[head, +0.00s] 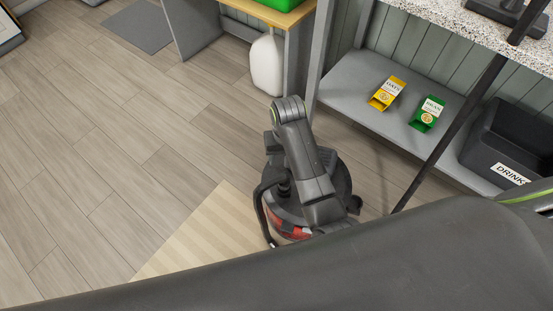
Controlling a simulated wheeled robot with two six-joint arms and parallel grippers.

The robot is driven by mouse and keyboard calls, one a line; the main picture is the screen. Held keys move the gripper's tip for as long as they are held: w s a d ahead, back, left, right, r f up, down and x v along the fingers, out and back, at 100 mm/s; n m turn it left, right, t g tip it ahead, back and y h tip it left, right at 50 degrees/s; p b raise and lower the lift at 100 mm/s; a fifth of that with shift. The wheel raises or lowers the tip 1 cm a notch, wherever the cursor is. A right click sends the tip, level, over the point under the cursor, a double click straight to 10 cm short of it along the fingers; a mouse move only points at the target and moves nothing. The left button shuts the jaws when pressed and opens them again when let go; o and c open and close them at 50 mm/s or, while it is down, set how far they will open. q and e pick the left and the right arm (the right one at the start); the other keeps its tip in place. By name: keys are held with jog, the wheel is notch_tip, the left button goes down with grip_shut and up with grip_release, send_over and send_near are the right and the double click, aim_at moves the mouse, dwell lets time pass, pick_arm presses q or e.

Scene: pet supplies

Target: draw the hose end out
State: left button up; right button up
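A round dark vacuum-like canister (345,182) with a red band low on its side stands on the floor near the middle of the head view. A black hose (262,207) curves down along its left side. One of my arm links stands in front of the canister and hides much of it. Another large dark link of mine covers the bottom of the view. I cannot make out the hose's free end. Neither gripper's fingers show, so I cannot see what they hold.
A grey shelf (352,88) holds a yellow box (387,93), a green box (428,113) and a black DRINKS bin (505,150). A thin dark pole (450,135) slants in front of it. The wooden floor (90,150) at left is clear.

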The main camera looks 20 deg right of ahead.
jog(key=b, duration=0.3)
send_over(284, 181)
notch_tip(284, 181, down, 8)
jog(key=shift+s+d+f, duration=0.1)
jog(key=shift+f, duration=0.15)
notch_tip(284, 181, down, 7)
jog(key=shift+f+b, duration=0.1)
jog(key=shift+b, duration=1.05)
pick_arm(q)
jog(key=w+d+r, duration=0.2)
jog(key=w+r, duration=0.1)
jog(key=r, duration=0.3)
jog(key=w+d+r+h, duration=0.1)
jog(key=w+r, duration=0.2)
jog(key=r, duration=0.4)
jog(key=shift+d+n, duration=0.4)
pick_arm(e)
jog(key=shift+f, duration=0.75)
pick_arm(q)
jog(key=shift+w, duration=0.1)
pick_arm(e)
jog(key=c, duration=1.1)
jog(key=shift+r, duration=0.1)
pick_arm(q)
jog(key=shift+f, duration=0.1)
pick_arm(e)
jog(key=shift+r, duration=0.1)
